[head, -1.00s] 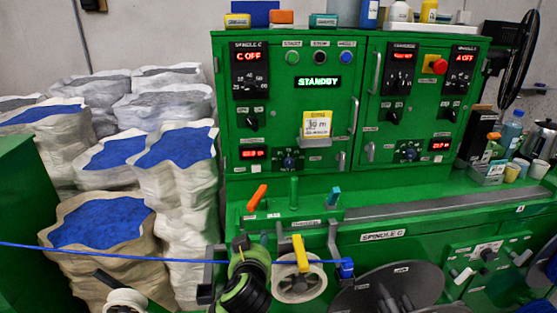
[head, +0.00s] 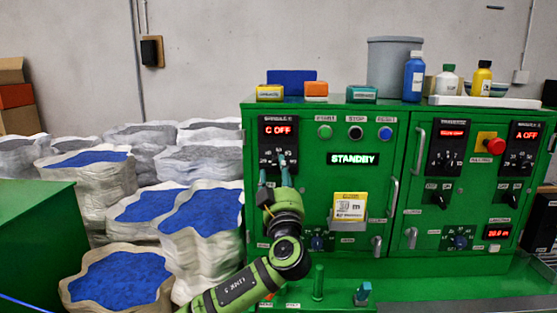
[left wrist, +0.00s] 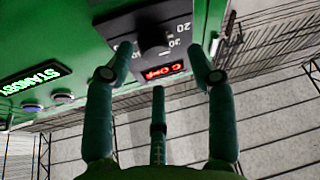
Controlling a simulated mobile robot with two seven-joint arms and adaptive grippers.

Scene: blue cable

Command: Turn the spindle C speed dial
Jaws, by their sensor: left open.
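The spindle C speed dial is a black knob on a black panel (head: 265,147) at the upper left of the green cabinet, under a red "C OFF" display (head: 278,130). The dial (left wrist: 152,36) shows upside down in the left wrist view, with numbers around it. My left gripper (head: 273,178) is at the lower part of that panel and partly hides the dial in the head view. In the left wrist view its green fingers (left wrist: 160,58) are open, one on each side of the dial. I cannot tell whether they touch it. My right gripper is not in view.
A "STANDBY" display (head: 352,159) and buttons sit right of the dial. A yellow-and-white tag (head: 349,208) and a door handle (head: 393,192) stick out nearby. Bags of blue granules (head: 120,277) stand left of the cabinet. Bottles (head: 413,78) stand on top.

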